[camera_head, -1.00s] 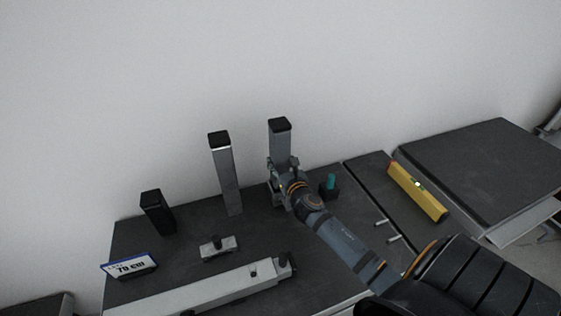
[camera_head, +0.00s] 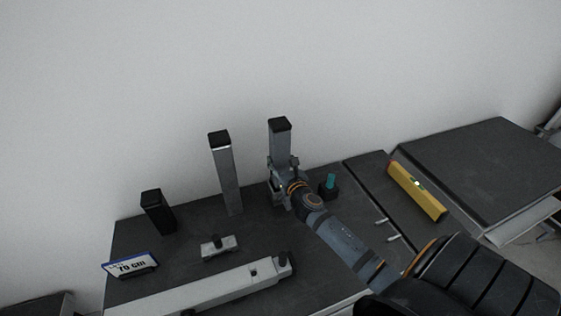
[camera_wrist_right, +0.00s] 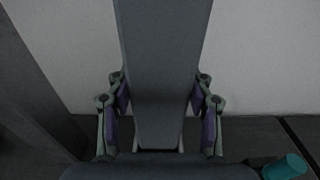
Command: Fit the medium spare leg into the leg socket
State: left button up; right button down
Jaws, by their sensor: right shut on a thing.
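My right gripper (camera_head: 281,175) is shut around a grey square leg (camera_head: 280,146) with a black cap. The leg stands upright near the back of the dark table. In the right wrist view the same leg (camera_wrist_right: 162,70) sits between the two fingers (camera_wrist_right: 162,115); its lower end reaches down close to the table top. A taller-looking grey leg (camera_head: 227,180) and a short black leg (camera_head: 158,214) stand to its left. A long pale beam (camera_head: 205,290) lies along the front, with a small square hole near its right end. Which opening is the leg socket is unclear. My left gripper is out of view.
A small pale block with a knob (camera_head: 218,247) lies mid-table. A "70 cm" sign (camera_head: 132,264) stands at the left. A teal-topped item (camera_head: 330,183) sits right of the gripper. A yellow level (camera_head: 417,190) and two small pins lie further right.

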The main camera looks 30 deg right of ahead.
jog(key=shift+r, duration=0.2)
jog(key=shift+f+b, duration=2.85)
jog(key=shift+f, duration=0.55)
jog(key=shift+r, duration=0.1)
jog(key=shift+r+p, duration=2.95)
jog(key=shift+p, duration=0.25)
jog(key=shift+p, duration=0.3)
jog(key=shift+f+b, duration=0.9)
jog(key=shift+f, duration=0.1)
